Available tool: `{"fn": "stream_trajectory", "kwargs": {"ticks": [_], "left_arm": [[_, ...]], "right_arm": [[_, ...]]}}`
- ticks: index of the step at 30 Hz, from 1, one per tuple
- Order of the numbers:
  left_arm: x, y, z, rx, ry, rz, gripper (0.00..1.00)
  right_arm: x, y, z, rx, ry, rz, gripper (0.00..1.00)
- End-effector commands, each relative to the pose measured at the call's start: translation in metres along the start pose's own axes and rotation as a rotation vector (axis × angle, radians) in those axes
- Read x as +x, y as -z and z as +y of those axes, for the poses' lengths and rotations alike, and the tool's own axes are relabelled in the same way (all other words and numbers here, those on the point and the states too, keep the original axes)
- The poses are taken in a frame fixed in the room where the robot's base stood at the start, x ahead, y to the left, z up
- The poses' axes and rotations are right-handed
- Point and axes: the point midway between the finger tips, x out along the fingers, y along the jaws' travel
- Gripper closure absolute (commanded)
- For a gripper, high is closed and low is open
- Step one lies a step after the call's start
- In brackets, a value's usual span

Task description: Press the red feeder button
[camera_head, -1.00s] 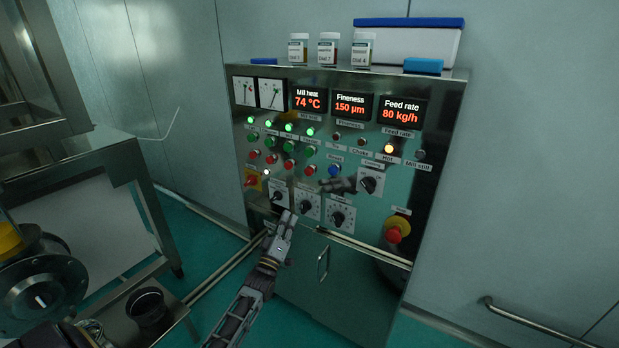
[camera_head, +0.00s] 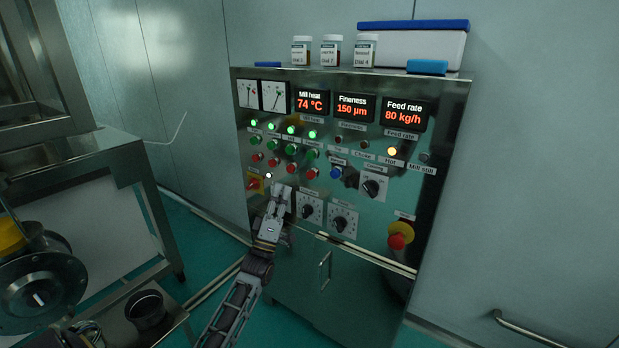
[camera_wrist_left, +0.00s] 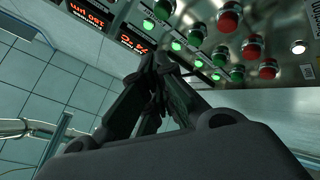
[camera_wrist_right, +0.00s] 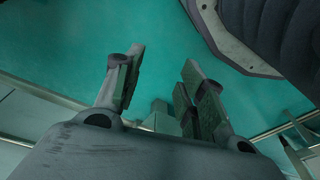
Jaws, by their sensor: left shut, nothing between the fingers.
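A row of red buttons (camera_head: 292,169) runs along the steel control cabinet under a row of green buttons (camera_head: 291,150). Contact with a button is not visible. My right gripper (camera_wrist_right: 162,85) is open and empty over green floor.
Dials (camera_head: 342,221) sit right of the left gripper, and a red emergency stop (camera_head: 397,240) is at lower right. Lit displays (camera_head: 403,112) are above. Jars (camera_head: 330,51) and a white-blue box (camera_head: 412,46) stand on top. A steel bench (camera_head: 75,165) is at left.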

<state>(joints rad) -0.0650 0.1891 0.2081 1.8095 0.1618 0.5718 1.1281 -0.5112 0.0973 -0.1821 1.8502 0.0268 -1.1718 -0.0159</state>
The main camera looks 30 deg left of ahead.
Motion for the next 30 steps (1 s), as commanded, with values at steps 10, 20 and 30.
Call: {"fn": "stream_trajectory", "kwargs": {"ticks": [10,20,30], "left_arm": [[0.005,-0.005,-0.005,0.0,0.001,0.0,1.0],[0.019,-0.015,-0.015,-0.001,0.0,0.001,1.0],[0.038,-0.029,-0.029,-0.001,0.0,0.001,1.0]], "right_arm": [[-0.008,0.002,-0.002,-0.001,0.003,-0.001,0.6],[-0.035,0.008,-0.008,-0.003,0.016,-0.003,0.6],[-0.05,0.016,-0.011,-0.006,0.024,0.029,0.6]]}}
